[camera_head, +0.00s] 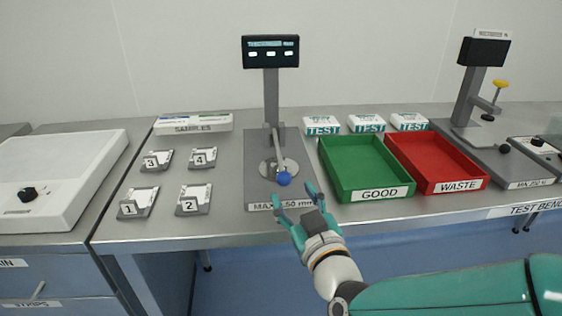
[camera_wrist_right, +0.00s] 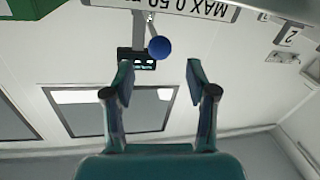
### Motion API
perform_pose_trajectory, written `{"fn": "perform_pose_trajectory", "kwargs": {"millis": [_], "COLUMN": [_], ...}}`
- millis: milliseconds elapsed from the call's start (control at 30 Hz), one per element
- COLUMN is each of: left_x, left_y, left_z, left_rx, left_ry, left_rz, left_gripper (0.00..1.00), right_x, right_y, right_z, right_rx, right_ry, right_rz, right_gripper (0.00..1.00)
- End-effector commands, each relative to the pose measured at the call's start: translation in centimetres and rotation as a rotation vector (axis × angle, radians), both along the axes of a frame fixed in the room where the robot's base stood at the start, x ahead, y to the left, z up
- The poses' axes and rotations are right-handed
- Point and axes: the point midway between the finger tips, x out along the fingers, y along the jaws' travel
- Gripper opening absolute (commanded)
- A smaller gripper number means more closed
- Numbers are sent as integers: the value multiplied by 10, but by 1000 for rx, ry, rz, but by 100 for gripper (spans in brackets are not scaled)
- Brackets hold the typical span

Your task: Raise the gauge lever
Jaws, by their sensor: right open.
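The gauge (camera_head: 270,85) stands on the bench with a dark display on a grey column. Its lever (camera_head: 279,150) is a thin light rod ending in a blue ball knob (camera_head: 284,178), low over the front of the gauge base. My right gripper (camera_head: 294,197) is open and empty, just in front of the knob and apart from it. In the right wrist view the blue knob (camera_wrist_right: 159,47) shows beyond the gap between my open fingertips (camera_wrist_right: 159,70). My left gripper is not in view.
A green GOOD tray (camera_head: 334,170) and a red WASTE tray (camera_head: 438,187) stand right of the gauge. Numbered sample holders (camera_head: 138,203) lie to its left, with a SAMPLES box (camera_head: 193,123) behind. Several TEST boxes (camera_head: 322,125) stand behind the trays.

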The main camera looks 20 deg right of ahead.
Motion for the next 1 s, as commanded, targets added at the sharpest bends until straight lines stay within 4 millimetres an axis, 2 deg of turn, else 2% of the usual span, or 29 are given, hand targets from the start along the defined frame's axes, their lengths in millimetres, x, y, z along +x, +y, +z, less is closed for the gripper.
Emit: {"fn": "perform_pose_trajectory", "kwargs": {"millis": [33,433,600,700,1000], "left_x": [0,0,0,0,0], "left_y": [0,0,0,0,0], "left_z": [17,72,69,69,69], "left_rx": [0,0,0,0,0], "left_ry": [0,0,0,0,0], "left_rz": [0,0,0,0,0], "left_gripper": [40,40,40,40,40], "right_x": [6,42,62,67,69], "right_y": [-1,-4,-5,-6,-6], "right_z": [6,3,0,-1,-1], "right_rx": [-2,3,5,4,4], "right_ry": [8,5,0,0,-1], "right_rz": [-2,1,0,1,0], "right_gripper": [57,57,57,57,57]}}
